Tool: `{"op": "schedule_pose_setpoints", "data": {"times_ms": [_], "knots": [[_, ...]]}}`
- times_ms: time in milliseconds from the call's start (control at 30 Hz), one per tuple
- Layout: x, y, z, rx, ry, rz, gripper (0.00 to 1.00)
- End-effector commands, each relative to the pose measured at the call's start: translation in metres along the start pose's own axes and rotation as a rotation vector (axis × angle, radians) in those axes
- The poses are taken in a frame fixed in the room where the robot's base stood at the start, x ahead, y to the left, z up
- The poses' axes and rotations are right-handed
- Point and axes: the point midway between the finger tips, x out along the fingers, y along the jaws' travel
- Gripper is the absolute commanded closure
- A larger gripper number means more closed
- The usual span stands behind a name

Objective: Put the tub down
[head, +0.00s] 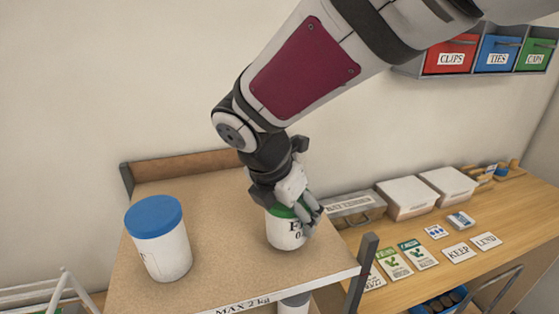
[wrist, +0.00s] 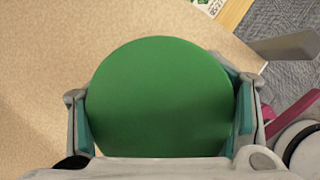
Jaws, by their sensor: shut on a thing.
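A white tub with a green lid (head: 284,236) is at the right part of the brown shelf top (head: 222,262) in the head view. It looks upright, and its base appears at or very near the board; I cannot tell for certain whether it touches. My gripper (head: 297,205) is shut on the tub from above, with a finger on its right side. In the wrist view the green lid (wrist: 163,98) fills the space between the two fingers of my gripper (wrist: 165,115). Part of the tub's label is hidden by the finger.
A white tub with a blue lid (head: 160,240) stands at the left of the shelf top. A grey post (head: 361,272) rises at the front right corner. Bare board lies between the tubs. A wooden bench (head: 440,224) with white boxes (head: 406,198) and cards is at the right.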

Motion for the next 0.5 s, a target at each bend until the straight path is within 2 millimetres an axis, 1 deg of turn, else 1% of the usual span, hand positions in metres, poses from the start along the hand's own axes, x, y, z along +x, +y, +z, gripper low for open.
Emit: {"op": "schedule_pose_setpoints", "data": {"times_ms": [33,133,367,400,467,500], "knots": [[0.005,-0.0003,-0.0029,-0.003,0.0,0.0,0.9],[0.0103,0.0001,-0.0052,0.0,0.0,0.002,0.9],[0.011,0.0004,-0.0051,0.0,0.0,0.003,0.9],[0.0114,0.0,-0.0055,0.0,0.001,0.001,0.22],[0.0114,0.0,-0.0054,0.0,0.001,0.001,0.08],[0.0113,0.0,-0.0054,0.0,0.001,0.001,0.08]]}}
